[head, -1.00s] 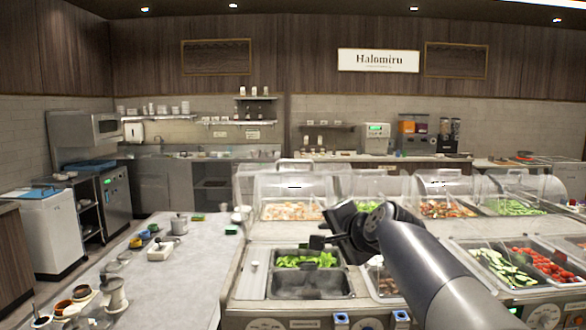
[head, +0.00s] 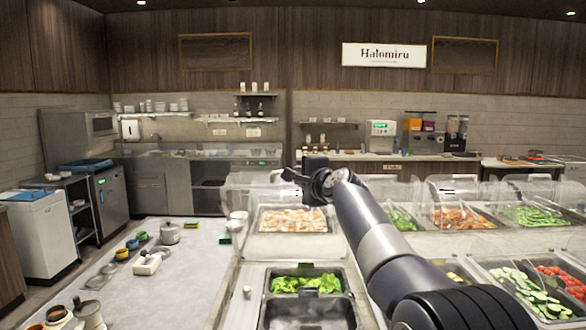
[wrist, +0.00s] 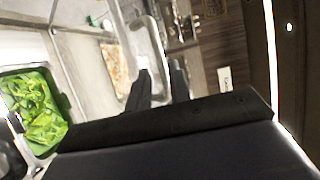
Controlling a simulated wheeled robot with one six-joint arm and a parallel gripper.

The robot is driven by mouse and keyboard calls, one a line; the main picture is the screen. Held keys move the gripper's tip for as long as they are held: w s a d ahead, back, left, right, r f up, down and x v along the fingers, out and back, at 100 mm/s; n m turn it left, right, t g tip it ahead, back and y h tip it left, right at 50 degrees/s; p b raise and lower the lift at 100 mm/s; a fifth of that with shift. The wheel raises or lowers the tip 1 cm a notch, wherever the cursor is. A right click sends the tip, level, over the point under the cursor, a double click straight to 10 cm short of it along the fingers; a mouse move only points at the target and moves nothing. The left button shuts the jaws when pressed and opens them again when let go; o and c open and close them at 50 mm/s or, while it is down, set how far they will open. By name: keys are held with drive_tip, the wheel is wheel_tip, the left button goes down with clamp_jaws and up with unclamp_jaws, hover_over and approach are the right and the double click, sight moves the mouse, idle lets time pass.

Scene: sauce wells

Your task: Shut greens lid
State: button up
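Leafy greens (head: 305,283) lie in a dark pan in the front row of the counter, uncovered from above; they also show at the left of the wrist view (wrist: 32,105). My gripper (head: 289,175) is near this lid's upper edge. In the wrist view its two dark fingers (wrist: 160,80) are apart with nothing gripped between them. A pale-rimmed clear part (wrist: 150,38) lies just beyond the fingertips; contact is unclear.
An empty-looking steel pan (head: 306,312) is in front of the greens. A cucumber and tomato pan (head: 530,295) is at the right. A pale worktop (head: 190,285) with small bowls is at the left.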

drive_tip(key=shift+p+x, duration=1.05)
drive_tip(key=shift+x, duration=1.5)
drive_tip(key=shift+c, duration=0.2)
clamp_jaws()
